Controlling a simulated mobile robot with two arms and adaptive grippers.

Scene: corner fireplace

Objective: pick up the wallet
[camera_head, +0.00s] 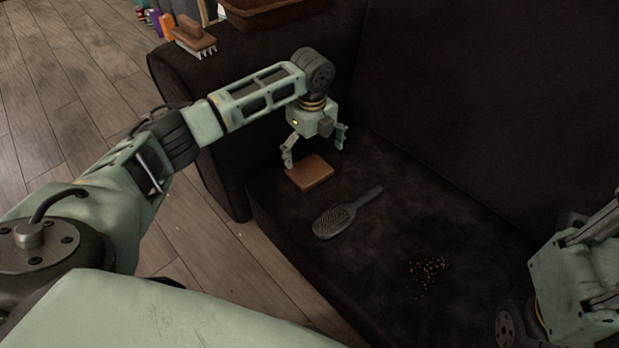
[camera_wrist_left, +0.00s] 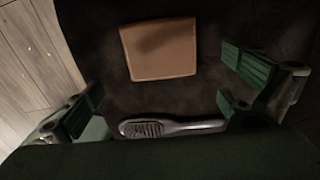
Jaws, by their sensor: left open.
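The wallet (camera_head: 310,174) is a flat brown rectangle lying on the dark sofa seat. In the left wrist view the wallet (camera_wrist_left: 160,52) lies ahead of the fingers, near the top middle. My left gripper (camera_head: 314,154) is open and empty, pointing down just above the wallet. Its two fingers (camera_wrist_left: 165,90) stand wide apart in the left wrist view, with the wallet between their lines and not touched. My right arm shows at the right edge of the head view, but its fingers are not visible.
A grey hairbrush (camera_head: 345,213) lies in front of the wallet. It also shows in the left wrist view (camera_wrist_left: 170,126). Crumbs (camera_head: 430,270) lie on the sofa seat (camera_head: 390,240) to the right. A wooden brush (camera_head: 195,37) sits on the sofa arm (camera_head: 240,55).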

